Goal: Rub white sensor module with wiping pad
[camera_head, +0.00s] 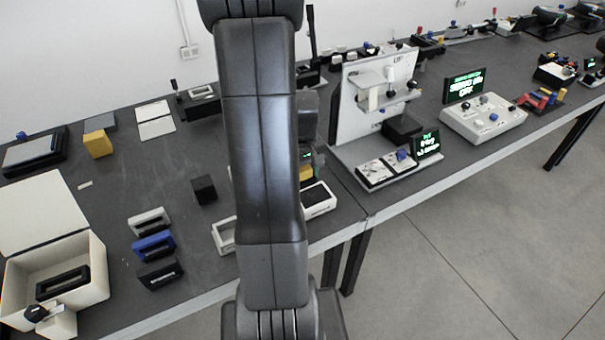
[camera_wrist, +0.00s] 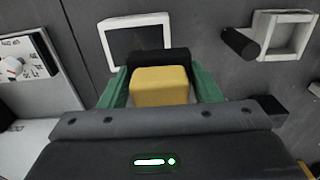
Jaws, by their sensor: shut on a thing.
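The white sensor module (camera_wrist: 111,45), a white frame around a dark panel, lies flat on the dark table, just beyond my gripper in the wrist view. In the head view, it (camera_head: 318,198) shows just right of my arm, partly hidden. My gripper (camera_wrist: 161,76) has green fingers shut on the wiping pad (camera_wrist: 160,88), a yellow block with a black part at its far side. The black part overlaps the module's near edge in the wrist view; I cannot tell whether they touch. In the head view, my arm hides most of the gripper and pad.
A white open frame (camera_wrist: 290,35) with a black cylinder (camera_wrist: 240,43) lies to the right in the wrist view. A panel with a knob (camera_wrist: 14,66) is at left. In the head view, a white upright board station (camera_head: 356,110) stands right of my arm; a white box (camera_head: 95,270) is front left.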

